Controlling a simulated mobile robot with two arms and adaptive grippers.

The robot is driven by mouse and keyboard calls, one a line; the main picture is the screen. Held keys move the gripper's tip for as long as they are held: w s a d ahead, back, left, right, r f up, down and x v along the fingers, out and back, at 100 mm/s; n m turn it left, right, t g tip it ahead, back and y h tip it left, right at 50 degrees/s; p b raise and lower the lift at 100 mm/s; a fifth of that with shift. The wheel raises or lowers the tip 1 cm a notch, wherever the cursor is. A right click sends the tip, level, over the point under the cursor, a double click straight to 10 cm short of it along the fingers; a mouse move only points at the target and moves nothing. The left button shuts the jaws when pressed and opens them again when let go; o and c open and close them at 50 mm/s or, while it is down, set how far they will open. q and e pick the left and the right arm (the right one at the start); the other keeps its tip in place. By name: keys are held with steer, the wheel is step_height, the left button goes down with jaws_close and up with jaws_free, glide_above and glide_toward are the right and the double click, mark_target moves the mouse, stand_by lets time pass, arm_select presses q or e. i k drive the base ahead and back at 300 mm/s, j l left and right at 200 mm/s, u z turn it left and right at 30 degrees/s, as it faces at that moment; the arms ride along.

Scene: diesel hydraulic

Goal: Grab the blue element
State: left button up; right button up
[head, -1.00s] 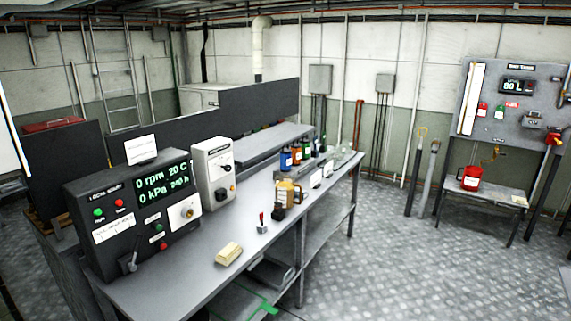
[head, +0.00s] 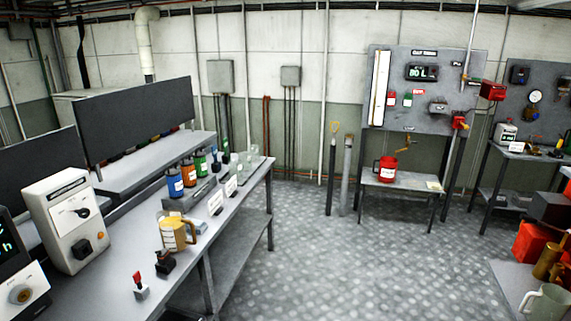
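A tan jug (head: 178,231) stands on the bench in front of the row. Neither of my grippers shows in this view.
A red-handled lever (head: 138,285) and a white control box (head: 67,220) are nearer. A small table with a red can (head: 385,169) stands at the back. The checkered floor (head: 340,255) right of the bench is clear.

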mark_target(175, 184)
steer(key=i+l+u, duration=0.1)
steer(key=i, duration=0.5)
steer(key=i+l, duration=0.15)
steer(key=i, duration=0.45)
steer(key=i+l+u, duration=0.15)
steer(key=i, duration=0.4)
